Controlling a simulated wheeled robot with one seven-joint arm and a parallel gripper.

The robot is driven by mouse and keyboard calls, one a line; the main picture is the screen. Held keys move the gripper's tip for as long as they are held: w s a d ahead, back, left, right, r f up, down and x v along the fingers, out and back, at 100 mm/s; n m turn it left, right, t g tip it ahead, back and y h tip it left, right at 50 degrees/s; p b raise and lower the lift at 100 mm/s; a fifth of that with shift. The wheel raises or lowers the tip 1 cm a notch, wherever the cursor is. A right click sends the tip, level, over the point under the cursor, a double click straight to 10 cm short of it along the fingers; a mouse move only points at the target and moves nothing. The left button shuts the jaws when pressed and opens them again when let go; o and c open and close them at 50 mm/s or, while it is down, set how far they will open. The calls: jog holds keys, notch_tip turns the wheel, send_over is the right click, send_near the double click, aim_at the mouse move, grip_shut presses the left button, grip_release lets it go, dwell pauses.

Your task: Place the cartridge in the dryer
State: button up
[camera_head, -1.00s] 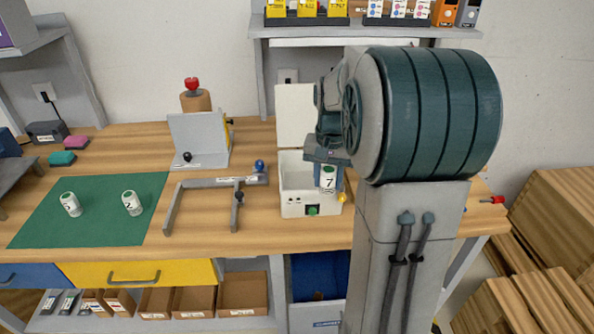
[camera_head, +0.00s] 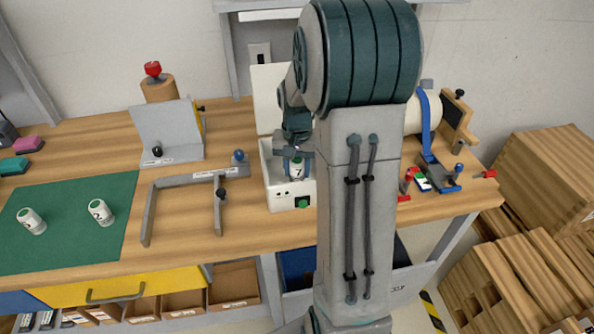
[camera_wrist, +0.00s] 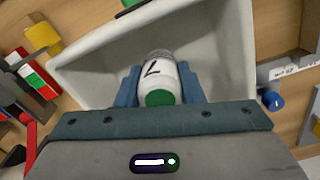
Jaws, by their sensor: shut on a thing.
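A white cartridge marked 7 (camera_head: 297,168) with a green end is between the fingers of my gripper (camera_head: 296,162), which is shut on it. In the wrist view the cartridge (camera_wrist: 157,75) shows between the blue fingers, over the inside of the white dryer box (camera_wrist: 95,75). In the head view the dryer (camera_head: 281,192) is an open white box with a raised lid (camera_head: 270,90) and a green button on its front. The cartridge is at the box opening; whether it touches the floor inside cannot be told. My arm hides the dryer's right side.
Two more white cartridges (camera_head: 101,212) (camera_head: 32,221) lie on the green mat (camera_head: 70,245) at left. A grey angled bracket (camera_head: 185,180) is left of the dryer. A white drum with a blue strap (camera_head: 427,125) stands at right, with small tools before it.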

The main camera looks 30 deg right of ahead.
jog(key=shift+f, duration=0.9)
jog(key=shift+f, duration=0.2)
jog(key=o, duration=1)
jog(key=shift+r, duration=0.1)
